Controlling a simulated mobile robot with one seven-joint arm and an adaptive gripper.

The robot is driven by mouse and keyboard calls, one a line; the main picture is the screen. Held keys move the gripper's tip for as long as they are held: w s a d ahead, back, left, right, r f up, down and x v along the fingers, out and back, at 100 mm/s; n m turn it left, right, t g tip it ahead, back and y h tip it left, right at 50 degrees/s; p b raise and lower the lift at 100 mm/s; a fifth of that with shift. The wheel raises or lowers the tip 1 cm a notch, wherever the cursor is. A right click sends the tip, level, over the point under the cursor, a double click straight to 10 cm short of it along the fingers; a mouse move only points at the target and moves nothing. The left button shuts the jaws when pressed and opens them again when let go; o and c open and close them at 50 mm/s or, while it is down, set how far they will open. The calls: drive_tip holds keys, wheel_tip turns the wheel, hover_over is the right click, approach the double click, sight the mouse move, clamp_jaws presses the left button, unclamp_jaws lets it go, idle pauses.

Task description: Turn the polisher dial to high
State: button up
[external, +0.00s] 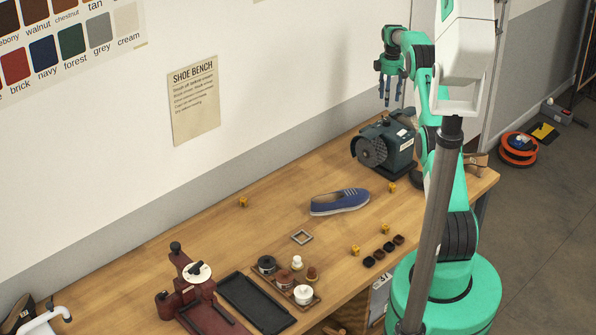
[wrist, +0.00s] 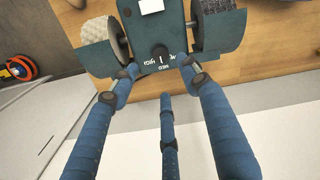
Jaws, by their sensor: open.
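The polisher (external: 388,146) is a dark teal machine with a round wheel, standing at the far right end of the bench. In the wrist view the polisher (wrist: 155,28) fills the top, with a wheel on each side. Its dial (wrist: 160,52) is a small black knob with small white lettering around it, seen upside down. A pale mark shows on the knob, but I cannot tell its setting. My gripper (external: 388,92) hangs above the polisher with fingers pointing down. In the wrist view my gripper (wrist: 160,70) is open and empty, its blue fingers spread around the dial area.
The wooden bench (external: 140,262) carries a blue shoe (external: 340,201), a tray of polish tins (external: 303,294), a black tray (external: 257,304), a red stand (external: 190,290) and small yellow cubes (external: 355,250). The wall is close behind the polisher. An orange reel (external: 518,149) lies on the floor.

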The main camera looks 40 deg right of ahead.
sight(387, 120)
wheel_tip(387, 120, down, 10)
drive_tip(key=shift+f+p, duration=0.25)
drive_tip(key=shift+p, duration=0.4)
drive_tip(key=shift+c, duration=0.3)
drive_tip(key=c, duration=1.1)
